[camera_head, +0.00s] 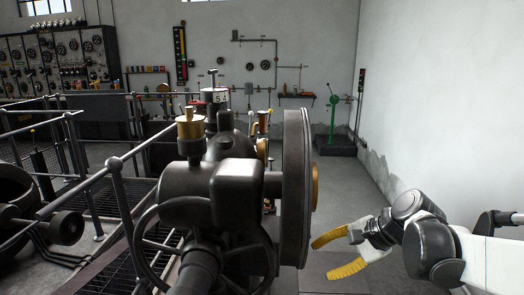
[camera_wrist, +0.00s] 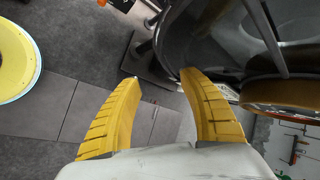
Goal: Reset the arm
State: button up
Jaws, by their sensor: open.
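My gripper (camera_head: 328,252) is at the lower right in the head view, with two yellow fingers spread apart and pointing left. It is open, and nothing shows between its fingers. In the wrist view the two yellow fingers of my gripper (camera_wrist: 160,78) are apart, with grey floor and dark machine parts beyond them. The large dark dynamo (camera_head: 215,185) stands left of my gripper in the head view. Its tall wheel (camera_head: 295,185) is the part nearest my gripper, with a visible gap between them.
Metal railings (camera_head: 118,190) run along the left. A control panel (camera_head: 60,55) stands at the back left. A green lever stand (camera_head: 333,125) is at the back right. The right wall (camera_head: 440,90) is bare. A yellow disc (camera_wrist: 15,60) shows at the left in the wrist view. Floor (camera_head: 365,190) lies clear behind my gripper.

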jog(key=s+d+n+t+h, duration=0.2)
jog(key=s+n+h, duration=0.4)
jog(key=s+n, duration=0.5)
jog(key=shift+s+d, duration=0.65)
jog(key=shift+s, duration=2.55)
jog(key=shift+f, duration=0.15)
